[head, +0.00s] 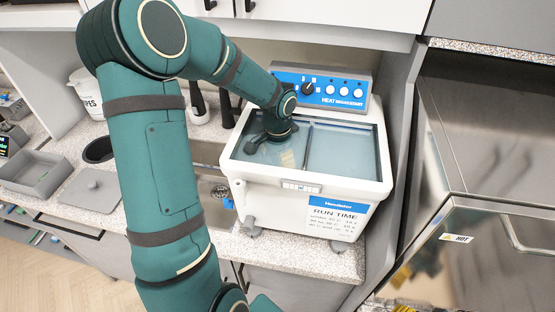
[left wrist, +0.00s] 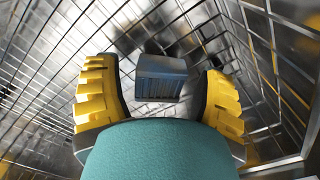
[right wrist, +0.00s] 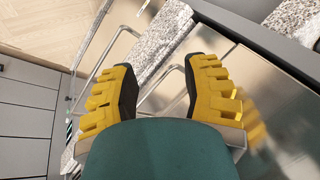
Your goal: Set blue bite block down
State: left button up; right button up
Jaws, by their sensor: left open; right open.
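My left gripper (left wrist: 160,70) is open in the left wrist view, its yellow fingers on either side of a small ridged blue-grey block (left wrist: 161,82), which looks like the bite block. A gap shows beside each finger. The block sits inside a metal wire basket (left wrist: 60,85). In the head view my left arm reaches down into the left part of the white bath (head: 345,190); the block is hidden there and the fingers are mostly hidden. My right gripper (right wrist: 162,68) is open and empty in the right wrist view, above a metal surface and counter edge.
The bath has a blue control panel (head: 322,90) at its back and a divider in the middle. A sink (head: 212,190) lies to its left, with a grey tray (head: 35,172) farther left. A steel cabinet (head: 500,150) stands at the right.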

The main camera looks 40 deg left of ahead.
aim_at(277, 158)
pick_arm(q)
notch_tip(277, 158, up, 12)
jog(key=p, duration=0.1)
jog(key=shift+r, duration=0.2)
dwell(0.3)
jog(key=shift+d, duration=0.1)
dwell(0.4)
